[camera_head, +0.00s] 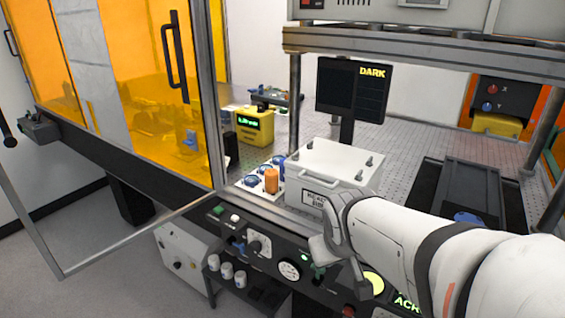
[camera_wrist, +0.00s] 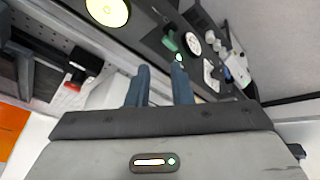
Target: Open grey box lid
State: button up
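A light grey box (camera_head: 338,160) with a label plate and a handle on its front stands on the perforated table in the head view. Its flat top carries small upright knobs and looks closed. My gripper (camera_head: 322,252) is in front of and below the box, over the black control panel. My arm hides the box's lower right front. In the wrist view my gripper's two dark fingers (camera_wrist: 160,88) are apart with nothing held between them. The box cannot be made out in the wrist view.
The control panel (camera_head: 257,244) with knobs and a gauge runs along the front edge. A white tray (camera_head: 243,188) with blue and orange items is left of the box. A black monitor (camera_head: 352,90) stands behind it. An orange-glazed door (camera_head: 150,90) stands open at left.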

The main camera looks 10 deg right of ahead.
aim_at(321, 184)
jog(key=w+d+r+n+t+y, duration=0.1)
jog(key=w+d+n+t, duration=0.1)
jog(key=w, duration=0.3)
jog(key=w+d+r+n+t+y+p, duration=0.1)
jog(key=w+d+r+n+t, duration=0.1)
jog(key=w+n, duration=0.3)
jog(key=w+d+r+n+t+y, duration=0.1)
jog(key=w+d+n+t, duration=0.3)
jog(key=w, duration=0.2)
jog(key=shift+w+r+t+p, duration=0.1)
jog(key=shift+r+t+p, duration=0.15)
jog(key=shift+t+p, duration=0.1)
jog(key=shift+a+n+y, duration=0.25)
jog(key=shift+n+y, duration=0.45)
jog(key=shift+y, duration=0.1)
jog(key=w+a+n+y, duration=0.1)
jog(key=w, duration=0.1)
jog(key=w+a+f+n+y+p, duration=0.1)
jog(key=w+a, duration=0.1)
jog(key=w+a+n+y, duration=0.1)
jog(key=w+a+y, duration=0.1)
jog(key=shift+w+f+n, duration=0.1)
jog(key=shift+f+n, duration=0.2)
jog(key=shift+f, duration=0.1)
jog(key=shift+c, duration=0.3)
grip_shut()
